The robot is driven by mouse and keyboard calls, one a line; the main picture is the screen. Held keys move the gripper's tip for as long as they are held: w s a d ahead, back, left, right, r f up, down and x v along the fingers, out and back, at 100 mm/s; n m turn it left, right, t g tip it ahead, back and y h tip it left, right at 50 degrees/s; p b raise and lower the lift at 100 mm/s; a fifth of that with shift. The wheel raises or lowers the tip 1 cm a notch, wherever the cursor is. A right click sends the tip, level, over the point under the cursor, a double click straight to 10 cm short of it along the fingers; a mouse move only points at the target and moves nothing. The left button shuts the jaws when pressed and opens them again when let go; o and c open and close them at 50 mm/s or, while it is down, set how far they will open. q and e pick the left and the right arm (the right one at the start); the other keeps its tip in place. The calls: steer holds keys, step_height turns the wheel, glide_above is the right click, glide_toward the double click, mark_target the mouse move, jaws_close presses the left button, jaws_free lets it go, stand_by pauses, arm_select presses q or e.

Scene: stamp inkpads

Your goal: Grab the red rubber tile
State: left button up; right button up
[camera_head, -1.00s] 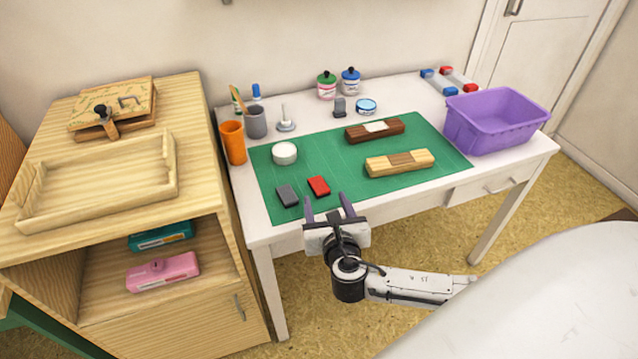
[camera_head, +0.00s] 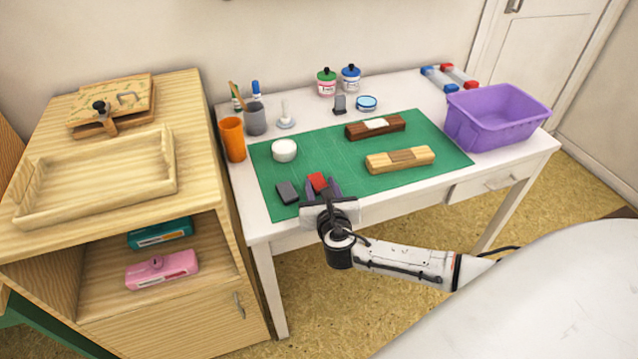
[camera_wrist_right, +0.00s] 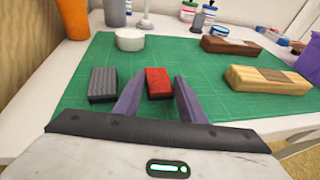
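The red rubber tile (camera_head: 317,181) lies on the green cutting mat (camera_head: 340,155) near its front edge. It also shows in the right wrist view (camera_wrist_right: 158,82), just ahead of and between my fingers. A dark grey tile (camera_head: 288,192) lies to its left, apart from it. My right gripper (camera_head: 322,187) is open, low over the mat's front edge, with one purple finger towards each side of the red tile. In the right wrist view the open fingers (camera_wrist_right: 155,95) show a gap around the tile's near end. My left gripper is not in view.
A white round pot (camera_head: 284,150), a light wooden block (camera_head: 400,160) and a dark brown block (camera_head: 375,127) are on the mat. A purple bin (camera_head: 497,115) stands at the right. An orange cup (camera_head: 232,139) stands at the left. The mat's middle is clear.

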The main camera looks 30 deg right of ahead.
steer(key=c, duration=0.6)
